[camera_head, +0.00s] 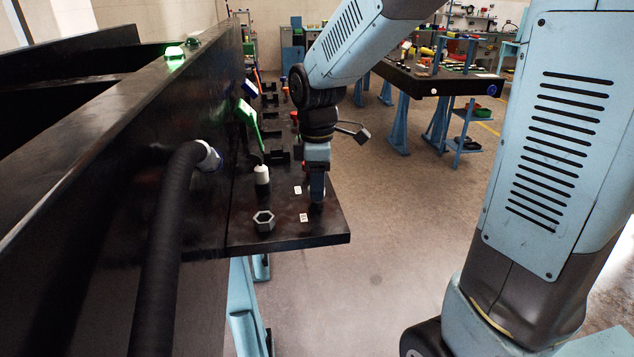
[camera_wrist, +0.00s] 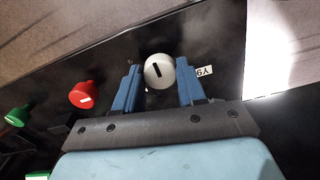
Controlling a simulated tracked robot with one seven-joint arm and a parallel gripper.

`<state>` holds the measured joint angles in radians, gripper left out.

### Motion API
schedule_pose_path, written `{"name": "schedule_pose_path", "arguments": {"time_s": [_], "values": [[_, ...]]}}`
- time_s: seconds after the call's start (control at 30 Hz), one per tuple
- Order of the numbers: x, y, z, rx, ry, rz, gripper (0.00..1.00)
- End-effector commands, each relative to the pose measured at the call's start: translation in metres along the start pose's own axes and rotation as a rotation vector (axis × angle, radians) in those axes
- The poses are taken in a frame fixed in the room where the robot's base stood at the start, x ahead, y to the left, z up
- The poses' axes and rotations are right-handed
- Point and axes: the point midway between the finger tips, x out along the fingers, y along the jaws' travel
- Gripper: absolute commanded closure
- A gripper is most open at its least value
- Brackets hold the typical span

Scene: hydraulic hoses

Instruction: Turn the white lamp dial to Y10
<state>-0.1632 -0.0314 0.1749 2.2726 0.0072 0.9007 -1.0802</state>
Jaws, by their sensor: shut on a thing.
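The white lamp dial (camera_wrist: 159,78) is a round knob with a short black mark on its face, near upright in the wrist view. It sits on the dark board between the two blue fingers of my gripper (camera_wrist: 158,68), which is shut on it from both sides. A white label (camera_wrist: 204,71) lies beside the right finger; it is upside down and seems to read Y9, partly hidden by the finger. In the head view my gripper (camera_head: 317,190) points down at the board's right edge and hides the dial.
A red knob (camera_wrist: 86,94) and a green knob (camera_wrist: 17,116) stand left of my gripper. On the dark board (camera_head: 285,236) are a hex socket (camera_head: 264,221), a white post (camera_head: 262,175) and a green lever (camera_head: 248,118). A black hose (camera_head: 172,225) hangs at left.

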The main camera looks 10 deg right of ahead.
Motion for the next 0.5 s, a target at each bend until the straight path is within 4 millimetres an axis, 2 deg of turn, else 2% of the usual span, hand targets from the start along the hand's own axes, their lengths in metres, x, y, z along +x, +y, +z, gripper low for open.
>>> {"name": "schedule_pose_path", "arguments": {"time_s": [0.27, 0.5], "values": [[-0.0006, 0.0006, 0.0000, 0.085, 0.001, 0.002, 0.91], [-0.0007, 0.0005, -0.0001, 0.266, 0.001, 0.002, 0.91]]}}
